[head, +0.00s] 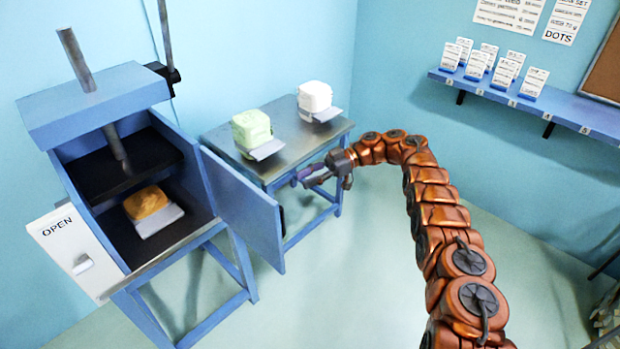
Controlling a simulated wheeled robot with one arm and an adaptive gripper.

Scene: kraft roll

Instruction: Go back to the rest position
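My gripper (304,180) is at the end of my copper-coloured arm, in the middle of the head view. It points left, at the right front edge of the metal-topped table (293,134). Its two fingers look spread, with nothing seen between them. Whether it touches the table edge cannot be told.
A blue press (95,105) at left has its door (243,205) swung open; an orange-brown block (147,203) sits inside. A green block (252,129) and a white block (315,97) stand on the table. A wall shelf (545,104) holds several cards. Floor (350,270) is clear.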

